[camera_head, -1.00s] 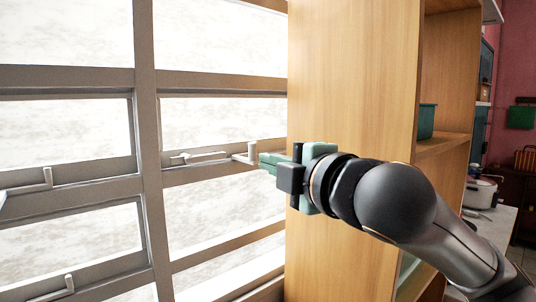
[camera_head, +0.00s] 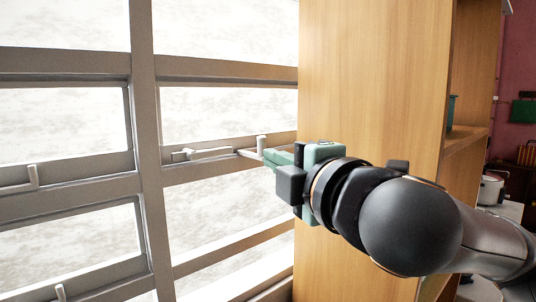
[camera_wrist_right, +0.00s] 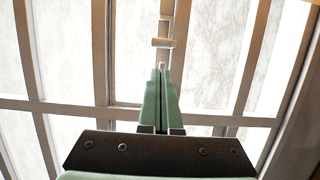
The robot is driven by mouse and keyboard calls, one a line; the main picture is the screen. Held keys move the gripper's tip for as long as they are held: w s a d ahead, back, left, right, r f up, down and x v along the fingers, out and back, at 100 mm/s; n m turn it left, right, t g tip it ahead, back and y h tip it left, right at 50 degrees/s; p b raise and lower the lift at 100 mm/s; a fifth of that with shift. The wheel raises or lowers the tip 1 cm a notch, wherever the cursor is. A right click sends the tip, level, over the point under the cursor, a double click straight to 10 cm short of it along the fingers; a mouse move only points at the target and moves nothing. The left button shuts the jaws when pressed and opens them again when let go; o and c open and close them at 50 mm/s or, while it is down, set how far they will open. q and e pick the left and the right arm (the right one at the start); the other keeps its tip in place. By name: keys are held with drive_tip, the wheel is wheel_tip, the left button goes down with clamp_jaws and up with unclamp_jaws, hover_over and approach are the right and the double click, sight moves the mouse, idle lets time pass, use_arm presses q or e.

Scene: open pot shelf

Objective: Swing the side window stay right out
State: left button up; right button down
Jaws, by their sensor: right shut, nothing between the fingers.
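The window stay (camera_head: 210,153) is a pale bar along the window's middle rail, with a short upright peg (camera_head: 261,144) at its right end. In the right wrist view the stay's peg (camera_wrist_right: 162,43) lies just beyond the fingertips. My right gripper (camera_head: 268,157) has its green fingers shut and empty. Its tips are right at the stay's peg end in the head view; I cannot tell whether they touch it. The tips also show in the right wrist view (camera_wrist_right: 160,70). My left gripper is not in view.
A tall wooden shelf (camera_head: 370,90) stands directly right of the window, close behind my right gripper. Other stay handles (camera_head: 33,178) sit on the left window panes. A white pot (camera_head: 491,189) stands at the far right. Grey window bars (camera_head: 145,120) cross the view.

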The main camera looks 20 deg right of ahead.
sight(262, 144)
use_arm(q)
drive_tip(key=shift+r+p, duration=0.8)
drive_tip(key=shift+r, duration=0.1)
use_arm(e)
drive_tip(key=w, duration=0.8)
drive_tip(key=shift+w+a, duration=0.2)
drive_tip(key=shift+w, duration=0.15)
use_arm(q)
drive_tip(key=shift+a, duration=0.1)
use_arm(e)
drive_tip(key=shift+d, duration=0.15)
